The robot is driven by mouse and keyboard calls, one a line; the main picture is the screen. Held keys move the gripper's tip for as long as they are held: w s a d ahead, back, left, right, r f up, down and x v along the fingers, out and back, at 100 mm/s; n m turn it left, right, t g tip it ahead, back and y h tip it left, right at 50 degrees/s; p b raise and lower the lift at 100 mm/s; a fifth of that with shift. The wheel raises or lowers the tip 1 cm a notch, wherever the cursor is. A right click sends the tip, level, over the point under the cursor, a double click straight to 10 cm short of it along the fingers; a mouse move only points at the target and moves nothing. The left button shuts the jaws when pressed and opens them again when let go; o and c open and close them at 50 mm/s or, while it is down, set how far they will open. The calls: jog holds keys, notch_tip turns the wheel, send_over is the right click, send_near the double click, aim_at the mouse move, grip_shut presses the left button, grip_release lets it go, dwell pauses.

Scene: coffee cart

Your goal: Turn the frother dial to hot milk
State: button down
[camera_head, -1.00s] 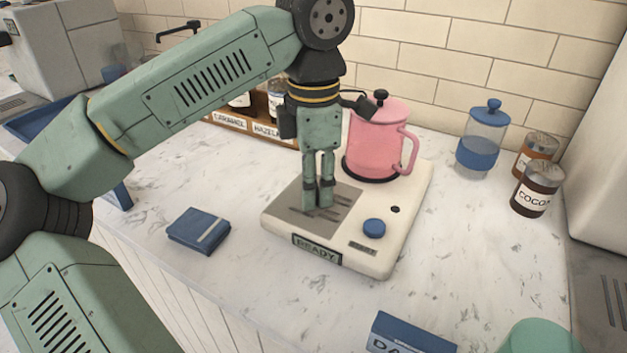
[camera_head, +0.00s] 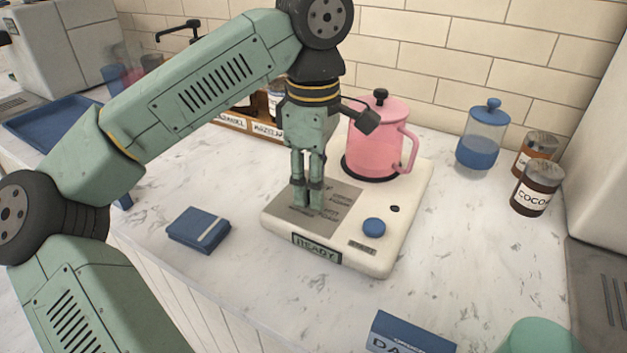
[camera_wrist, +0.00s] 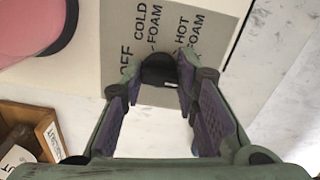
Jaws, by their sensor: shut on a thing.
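The milk frother (camera_head: 380,255) is a cream base with a grey label panel (camera_head: 340,200), a READY display (camera_head: 317,247) and a blue button (camera_head: 374,227). Its pink jug (camera_head: 375,140) stands at the back of the base. My gripper (camera_head: 307,203) points down over the panel. In the wrist view its fingers (camera_wrist: 158,74) are shut on the black dial (camera_wrist: 160,70), which has a small white mark. OFF, COLD FOAM and HOT FOAM show around the dial. No hot milk label is readable, and I cannot tell which setting the mark faces.
A folded blue cloth (camera_head: 199,229) lies left of the frother. A blue-lidded jar (camera_head: 481,135) and a cocoa jar (camera_head: 537,188) stand at the right. A bottle rack (camera_head: 236,124) is behind my gripper.

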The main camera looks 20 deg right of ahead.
dwell(0.3)
jog(key=c, duration=1.2)
grip_release()
jog(key=shift+c, duration=0.2)
jog(key=shift+r, duration=0.1)
notch_tip(320, 180, up, 12)
